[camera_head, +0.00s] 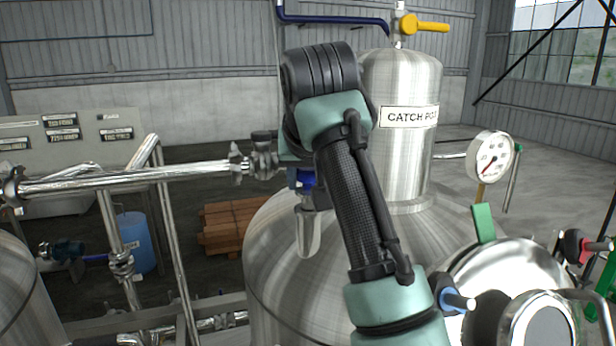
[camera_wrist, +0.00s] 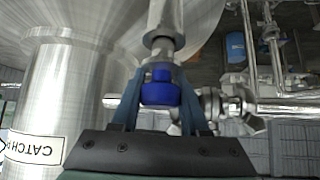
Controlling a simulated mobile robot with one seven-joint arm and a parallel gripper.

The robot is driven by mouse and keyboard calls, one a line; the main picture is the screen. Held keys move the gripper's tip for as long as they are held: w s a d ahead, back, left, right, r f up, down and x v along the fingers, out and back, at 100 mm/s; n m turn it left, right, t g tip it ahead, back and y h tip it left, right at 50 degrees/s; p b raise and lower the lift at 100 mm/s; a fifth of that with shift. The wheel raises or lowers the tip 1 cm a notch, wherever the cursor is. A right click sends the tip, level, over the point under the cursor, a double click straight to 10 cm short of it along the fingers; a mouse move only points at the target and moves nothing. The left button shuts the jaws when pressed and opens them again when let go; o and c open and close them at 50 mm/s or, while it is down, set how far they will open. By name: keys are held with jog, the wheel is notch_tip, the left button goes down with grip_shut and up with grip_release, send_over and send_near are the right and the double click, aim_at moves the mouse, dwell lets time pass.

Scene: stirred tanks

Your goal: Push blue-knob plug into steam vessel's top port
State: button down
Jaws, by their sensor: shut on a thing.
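My gripper (camera_head: 304,182) is shut on the blue knob of the plug (camera_head: 308,230), just left of my arm in the head view. The plug's metal body hangs down from the gripper, roughly upright, with a rounded lower end. In the wrist view the blue knob (camera_wrist: 160,93) sits between the two fingers of my gripper (camera_wrist: 160,80), with the metal body beyond it. A large steel vessel dome (camera_head: 275,268) lies behind and below the plug. I cannot tell whether the plug touches it. No open top port is clearly visible; my arm hides part of the dome.
A tall steel cylinder labelled "CATCH PO..." (camera_head: 400,150) rises behind my arm. A pressure gauge (camera_head: 491,157) and a round shiny lid (camera_head: 510,275) are at right. A horizontal pipe (camera_head: 130,175) with fittings runs in from the left. A blue drum (camera_head: 138,242) stands on the floor.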

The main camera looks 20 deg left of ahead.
jog(key=shift+f+b, duration=0.65)
jog(key=shift+f, duration=0.55)
jog(key=shift+c, duration=1.6)
grip_release()
jog(key=b+v, duration=0.5)
jog(key=v, duration=0.8)
jog(key=shift+a, duration=0.1)
